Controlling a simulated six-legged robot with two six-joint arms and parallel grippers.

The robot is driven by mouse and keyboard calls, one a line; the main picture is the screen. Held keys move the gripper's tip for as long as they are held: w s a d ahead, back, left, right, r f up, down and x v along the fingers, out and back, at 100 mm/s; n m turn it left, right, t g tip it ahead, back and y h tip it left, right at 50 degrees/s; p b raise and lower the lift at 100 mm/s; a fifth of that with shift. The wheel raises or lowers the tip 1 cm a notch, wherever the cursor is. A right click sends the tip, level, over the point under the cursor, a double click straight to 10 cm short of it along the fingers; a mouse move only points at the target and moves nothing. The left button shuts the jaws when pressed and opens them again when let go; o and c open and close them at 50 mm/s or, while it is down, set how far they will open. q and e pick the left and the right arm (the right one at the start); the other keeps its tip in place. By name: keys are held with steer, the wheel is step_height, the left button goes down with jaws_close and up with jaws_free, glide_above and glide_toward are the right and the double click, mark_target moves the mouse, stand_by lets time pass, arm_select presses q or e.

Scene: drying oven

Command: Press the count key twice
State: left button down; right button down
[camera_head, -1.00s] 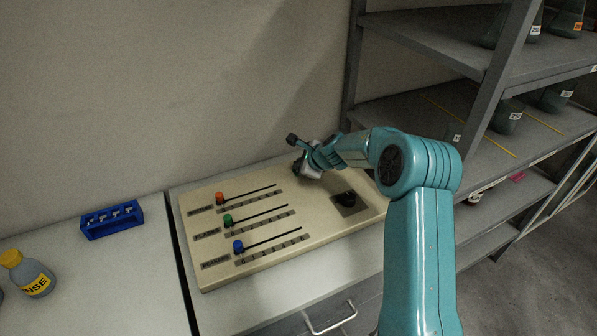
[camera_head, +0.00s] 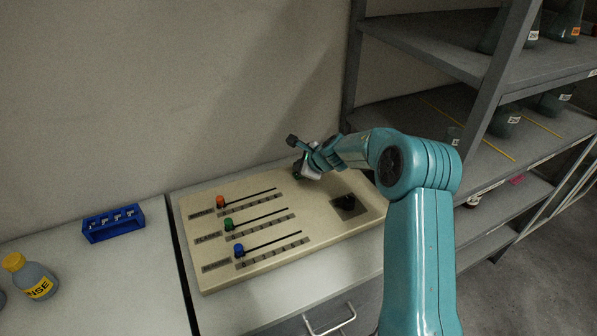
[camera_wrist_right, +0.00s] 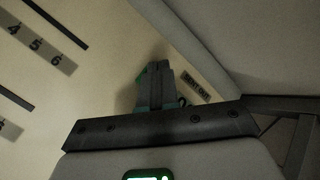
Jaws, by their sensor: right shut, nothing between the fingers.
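The cream control panel (camera_head: 325,218) lies on the bench; part of its face shows in the right wrist view (camera_wrist_right: 92,90). My right gripper (camera_head: 300,172) is shut and empty at the panel's far right part, pointing down at its surface. In the right wrist view its closed fingers (camera_wrist_right: 166,72) stand beside a small dark label (camera_wrist_right: 196,86), too blurred to read surely. Whether the fingertips touch anything is unclear. My left gripper is out of view.
Sliders with red (camera_head: 221,202), green (camera_head: 228,224) and blue (camera_head: 239,250) knobs sit on the panel's left. A blue rack (camera_head: 112,223) and a yellow-capped bottle (camera_head: 36,277) stand left. Grey shelves (camera_head: 440,45) rise at right.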

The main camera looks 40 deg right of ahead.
steer(key=shift+r, duration=0.15)
step_height(320, 180, up, 5)
steer(key=p, duration=0.5)
steer(key=shift+r, duration=0.1)
stand_by(0.3)
stand_by(2.2)
